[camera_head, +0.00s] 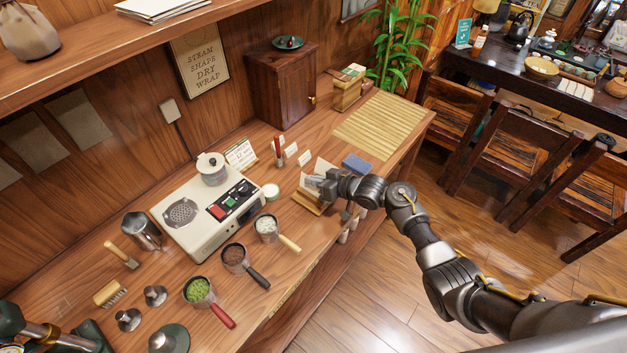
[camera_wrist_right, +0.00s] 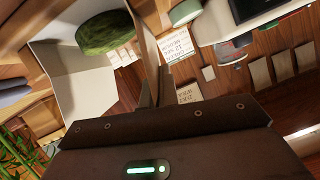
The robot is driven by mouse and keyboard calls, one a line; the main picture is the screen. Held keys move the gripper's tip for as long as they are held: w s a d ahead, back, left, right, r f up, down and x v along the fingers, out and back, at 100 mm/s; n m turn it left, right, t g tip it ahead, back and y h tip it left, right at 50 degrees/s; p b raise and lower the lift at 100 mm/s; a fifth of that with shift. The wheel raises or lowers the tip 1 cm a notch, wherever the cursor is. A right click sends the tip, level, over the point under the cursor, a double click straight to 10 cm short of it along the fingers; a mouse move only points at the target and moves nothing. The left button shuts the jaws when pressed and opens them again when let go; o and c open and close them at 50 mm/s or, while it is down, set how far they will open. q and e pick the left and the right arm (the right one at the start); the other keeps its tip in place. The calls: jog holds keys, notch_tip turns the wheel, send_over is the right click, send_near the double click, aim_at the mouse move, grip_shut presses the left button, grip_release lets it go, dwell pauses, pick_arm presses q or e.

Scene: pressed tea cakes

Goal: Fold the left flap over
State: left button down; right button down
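The white paper wrapper (camera_head: 322,168) stands with raised flaps on a small wooden stand (camera_head: 309,206) near the counter's front edge. In the right wrist view the wrapper (camera_wrist_right: 75,75) lies opened around a round green tea cake (camera_wrist_right: 103,32). A raised flap (camera_wrist_right: 146,38) shows nearly edge-on, and its lower end runs in between my fingers. My right gripper (camera_head: 323,186) is at the wrapper's right side; in the wrist view its fingers (camera_wrist_right: 157,88) are close together on that flap. My arm hides part of the wrapper. My left gripper is not in view.
A blue block (camera_head: 357,163) and a bamboo mat (camera_head: 385,126) lie to the right. Small white cards (camera_head: 305,157) stand behind the wrapper. A cream heater (camera_head: 207,212) and several handled cups, such as a white-filled one (camera_head: 267,227), are to the left.

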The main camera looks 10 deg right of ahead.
jog(key=c, duration=1.7)
grip_release()
jog(key=shift+d, duration=0.1)
jog(key=b+v, duration=0.1)
jog(key=v, duration=0.9)
jog(key=shift+s+d+r, duration=0.15)
jog(key=shift+s+d, duration=0.05)
jog(key=shift+s, duration=0.05)
